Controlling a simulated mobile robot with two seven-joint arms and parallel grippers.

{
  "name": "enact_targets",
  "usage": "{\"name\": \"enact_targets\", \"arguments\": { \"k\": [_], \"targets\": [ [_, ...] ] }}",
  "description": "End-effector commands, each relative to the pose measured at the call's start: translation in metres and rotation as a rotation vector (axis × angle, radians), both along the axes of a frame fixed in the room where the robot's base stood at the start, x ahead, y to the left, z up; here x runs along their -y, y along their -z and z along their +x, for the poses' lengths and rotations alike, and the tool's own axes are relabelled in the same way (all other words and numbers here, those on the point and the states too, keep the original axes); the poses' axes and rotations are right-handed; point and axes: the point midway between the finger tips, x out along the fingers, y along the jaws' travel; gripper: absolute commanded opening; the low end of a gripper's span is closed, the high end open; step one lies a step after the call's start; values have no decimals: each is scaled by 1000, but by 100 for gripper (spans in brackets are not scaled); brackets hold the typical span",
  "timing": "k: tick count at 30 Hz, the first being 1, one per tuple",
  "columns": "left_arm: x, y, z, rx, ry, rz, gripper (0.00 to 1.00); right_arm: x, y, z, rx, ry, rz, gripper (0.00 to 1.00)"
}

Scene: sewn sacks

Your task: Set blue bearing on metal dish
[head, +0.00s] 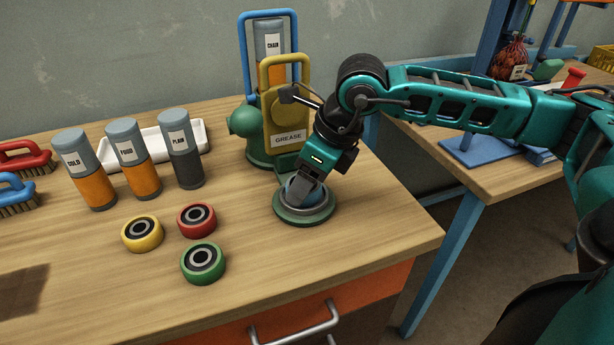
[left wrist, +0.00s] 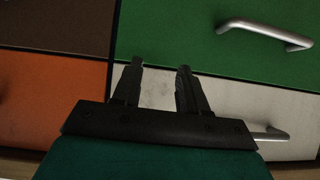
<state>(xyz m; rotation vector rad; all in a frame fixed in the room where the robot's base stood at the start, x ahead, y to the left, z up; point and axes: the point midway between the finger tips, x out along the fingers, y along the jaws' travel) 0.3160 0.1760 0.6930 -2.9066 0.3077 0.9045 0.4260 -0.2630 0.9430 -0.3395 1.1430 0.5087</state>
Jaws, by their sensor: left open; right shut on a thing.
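The metal dish (head: 320,214) is a round grey disc with a greenish rim on the wooden bench, near its right edge. The blue bearing (head: 292,190) is at the middle of the dish, partly hidden by my right gripper (head: 303,191). That gripper points down and is shut on the bearing. I cannot tell whether the bearing rests on the dish or hangs just above it. My left gripper (left wrist: 160,67) shows only in the left wrist view, open and empty in front of drawer fronts.
Yellow (head: 142,234), red (head: 196,220) and green (head: 203,263) bearings lie left of the dish. Several labelled canisters (head: 133,158) and a white tray (head: 190,135) stand behind them. The grease holder (head: 286,130) stands close behind the dish. Bare bench lies in front.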

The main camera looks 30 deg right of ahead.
Motion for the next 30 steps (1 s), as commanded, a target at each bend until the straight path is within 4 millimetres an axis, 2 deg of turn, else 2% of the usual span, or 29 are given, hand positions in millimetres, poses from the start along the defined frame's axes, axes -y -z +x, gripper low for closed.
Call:
{"name": "enact_targets", "arguments": {
  "k": [1, 2, 5, 14, 30],
  "targets": [
    [0, 2, 0, 1, 0, 0, 43, 0, 1, 0, 2, -1, 0, 21],
    [0, 1, 0, 1, 0, 0, 43, 0, 0, 0, 2, -1, 0, 67],
    [0, 0, 0, 1, -1, -1, 43, 0, 0, 0, 2, -1, 0, 76],
    [0, -2, 0, 1, -1, -1, 43, 1, -3, -1, -1, 0, -1, 76],
    [0, -24, 0, 1, -1, -1, 43, 10, -44, -15, 0, 1, 0, 76]
  ]
}}
